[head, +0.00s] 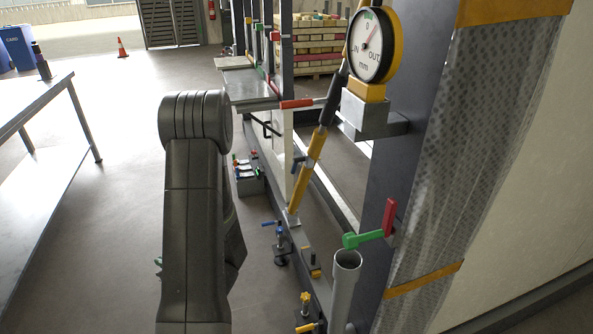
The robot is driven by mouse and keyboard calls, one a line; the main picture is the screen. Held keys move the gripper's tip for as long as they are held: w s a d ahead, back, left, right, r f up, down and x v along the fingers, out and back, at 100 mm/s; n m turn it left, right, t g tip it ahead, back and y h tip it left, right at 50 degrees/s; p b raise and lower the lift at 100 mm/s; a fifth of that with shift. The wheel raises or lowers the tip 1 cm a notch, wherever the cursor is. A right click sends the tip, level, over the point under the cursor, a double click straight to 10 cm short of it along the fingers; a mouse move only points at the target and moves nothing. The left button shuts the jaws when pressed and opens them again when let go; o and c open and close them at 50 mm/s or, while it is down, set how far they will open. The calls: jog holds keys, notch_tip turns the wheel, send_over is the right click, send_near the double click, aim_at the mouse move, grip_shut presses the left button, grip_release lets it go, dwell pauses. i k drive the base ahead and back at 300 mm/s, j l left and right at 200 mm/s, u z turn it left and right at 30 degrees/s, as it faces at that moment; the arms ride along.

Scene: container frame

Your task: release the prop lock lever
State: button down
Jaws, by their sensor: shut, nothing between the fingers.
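A slanted prop (308,170), yellow below and dark grey above, leans up from the floor frame toward the dial gauge. A red-handled lever (297,103) points left, near the prop's upper dark part. A green and red lever (372,233) sits on the dark post at right. My arm rises in the left middle of the view, left of the prop. My gripper is not visible.
A round dial gauge (374,45) marked IN and OUT is mounted high on the post. An open grey pipe (345,285) stands below the green lever. A metal table (35,105) stands at left. Blue and yellow clamps (281,240) stand along the floor frame. Floor between table and arm is clear.

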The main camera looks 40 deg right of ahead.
aim_at(298, 159)
jog(key=i+l+z, duration=0.1)
jog(key=z, duration=0.35)
jog(key=i+z, duration=0.4)
jog(key=i+j+z, duration=0.1)
jog(key=z, duration=0.35)
jog(key=i+j+z, duration=0.15)
jog(key=i+z, duration=0.15)
jog(key=z, duration=0.15)
